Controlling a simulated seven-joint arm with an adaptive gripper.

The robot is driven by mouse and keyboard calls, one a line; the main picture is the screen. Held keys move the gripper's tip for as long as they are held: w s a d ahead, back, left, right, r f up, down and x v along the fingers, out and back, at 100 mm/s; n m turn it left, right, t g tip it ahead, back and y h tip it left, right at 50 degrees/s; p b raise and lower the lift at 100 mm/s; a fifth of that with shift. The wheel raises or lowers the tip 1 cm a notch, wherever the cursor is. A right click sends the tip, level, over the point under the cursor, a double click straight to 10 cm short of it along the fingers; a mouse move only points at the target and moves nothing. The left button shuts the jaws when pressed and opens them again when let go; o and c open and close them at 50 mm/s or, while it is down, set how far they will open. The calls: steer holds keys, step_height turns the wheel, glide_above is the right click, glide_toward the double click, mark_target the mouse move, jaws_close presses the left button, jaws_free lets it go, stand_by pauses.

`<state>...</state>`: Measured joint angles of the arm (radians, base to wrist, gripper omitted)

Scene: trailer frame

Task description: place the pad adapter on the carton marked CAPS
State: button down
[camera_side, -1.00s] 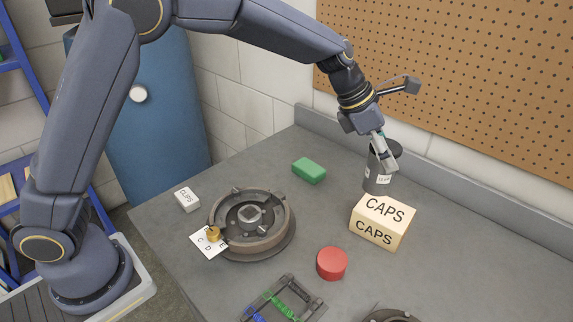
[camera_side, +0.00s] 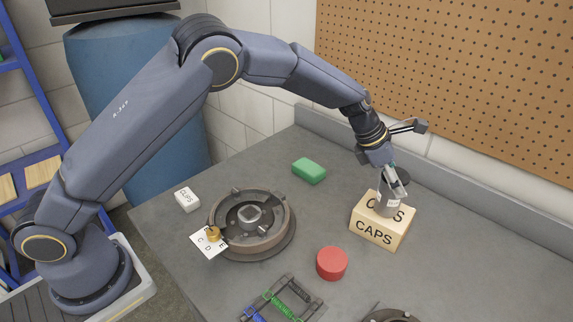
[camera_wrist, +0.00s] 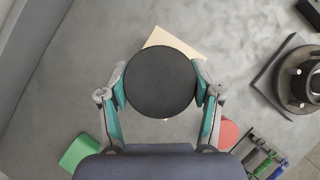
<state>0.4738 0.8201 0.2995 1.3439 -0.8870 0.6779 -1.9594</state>
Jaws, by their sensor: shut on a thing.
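The adapter hides the middle letters on the carton's top. I cannot tell whether its base touches the carton. In the wrist view the carton (camera_wrist: 184,40) shows behind the disc.
A red cylinder (camera_side: 332,263) stands left of the carton, near its front. A green block (camera_side: 309,170) lies farther back. A round drum (camera_side: 250,222), a white CLIPS box (camera_side: 187,199) and a rack with springs (camera_side: 285,300) are to the left. A pegboard wall (camera_side: 460,80) rises behind.

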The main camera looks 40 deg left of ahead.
steer(key=shift+c, duration=1.1)
jaws_free()
steer(key=shift+f, duration=0.15)
steer(key=shift+r, duration=0.35)
steer(key=s+a+r+m, duration=0.3)
steer(key=s+a+r, duration=0.3)
steer(key=r, duration=0.2)
steer(key=s+a+r+m, duration=0.3)
steer(key=s+a+r, duration=0.25)
steer(key=r, duration=0.25)
steer(key=s+a+m+y, duration=0.1)
steer(key=s+a+m, duration=0.3)
steer(key=s+m, duration=0.2)
steer(key=s+a+m+t+y, duration=0.1)
steer(key=s+a+m+y, duration=0.1)
steer(key=s+a+m, duration=0.2)
steer(key=s+a+f+m+y, duration=0.1)
steer(key=s+a+m, duration=0.3)
steer(key=s+m, duration=0.6)
steer(key=s+y, duration=0.1)
steer(key=s, duration=0.4)
steer(key=shift+s+a, duration=0.15)
steer(key=shift+a, duration=0.1)
